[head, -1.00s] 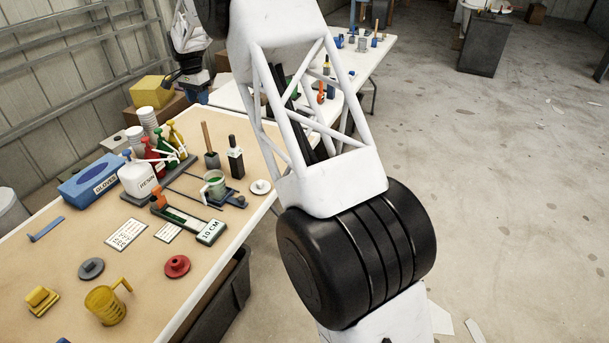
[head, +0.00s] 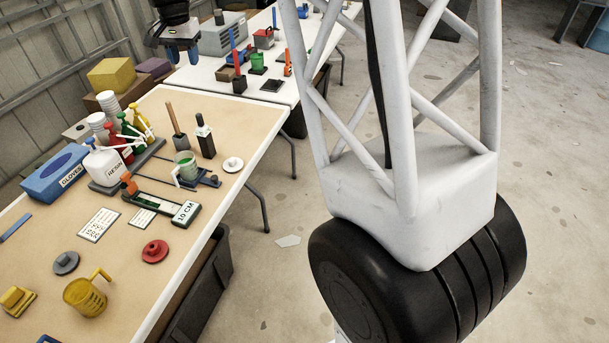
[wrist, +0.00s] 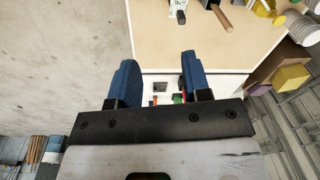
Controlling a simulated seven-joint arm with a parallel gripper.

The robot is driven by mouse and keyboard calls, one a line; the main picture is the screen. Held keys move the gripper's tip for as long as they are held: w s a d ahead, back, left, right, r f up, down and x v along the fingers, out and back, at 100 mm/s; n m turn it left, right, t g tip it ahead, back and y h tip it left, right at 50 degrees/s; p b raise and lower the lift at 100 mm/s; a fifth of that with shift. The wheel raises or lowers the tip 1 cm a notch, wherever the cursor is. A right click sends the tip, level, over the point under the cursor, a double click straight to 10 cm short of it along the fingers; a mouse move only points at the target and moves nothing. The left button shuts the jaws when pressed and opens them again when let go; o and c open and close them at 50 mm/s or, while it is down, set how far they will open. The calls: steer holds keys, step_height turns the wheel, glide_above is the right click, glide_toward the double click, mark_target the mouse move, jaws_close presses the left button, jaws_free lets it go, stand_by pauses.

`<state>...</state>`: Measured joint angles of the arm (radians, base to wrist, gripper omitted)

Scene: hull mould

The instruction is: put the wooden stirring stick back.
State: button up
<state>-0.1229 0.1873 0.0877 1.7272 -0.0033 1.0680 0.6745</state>
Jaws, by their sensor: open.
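A wooden stick (head: 171,117) stands upright, leaning slightly, in a small dark block (head: 180,142) near the back of the tan table. It also shows at the top of the wrist view (wrist: 222,17). A clear cup with green contents (head: 185,165) stands in front of it. My gripper (head: 183,56) is open and empty, beyond the table's back edge and apart from the stick. In the wrist view its two blue fingers (wrist: 159,62) are spread, with nothing held between them.
A dark upright tool (head: 205,138) stands close right of the stick. Pump bottles (head: 125,140) and a blue glove box (head: 57,172) are to the left. A second white table (head: 270,85) with coloured tools lies behind.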

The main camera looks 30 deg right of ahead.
steer(key=s+d+r+n, duration=0.1)
steer(key=s+d, duration=0.1)
steer(key=s, duration=0.6)
steer(key=s+d+r+n+t, duration=0.1)
steer(key=s+d+r, duration=0.1)
steer(key=s, duration=0.7)
steer(key=s+d+r+n, duration=0.1)
steer(key=s+d, duration=0.2)
steer(key=s, duration=0.5)
steer(key=s+d+f+n, duration=0.1)
steer(key=s+f, duration=0.2)
steer(key=s, duration=0.9)
steer(key=s+d+f+n, duration=0.2)
steer(key=s+f, duration=0.2)
steer(key=s, duration=0.9)
steer(key=shift+f+t, duration=0.3)
steer(key=shift+t, duration=0.1)
steer(key=shift+d, duration=0.1)
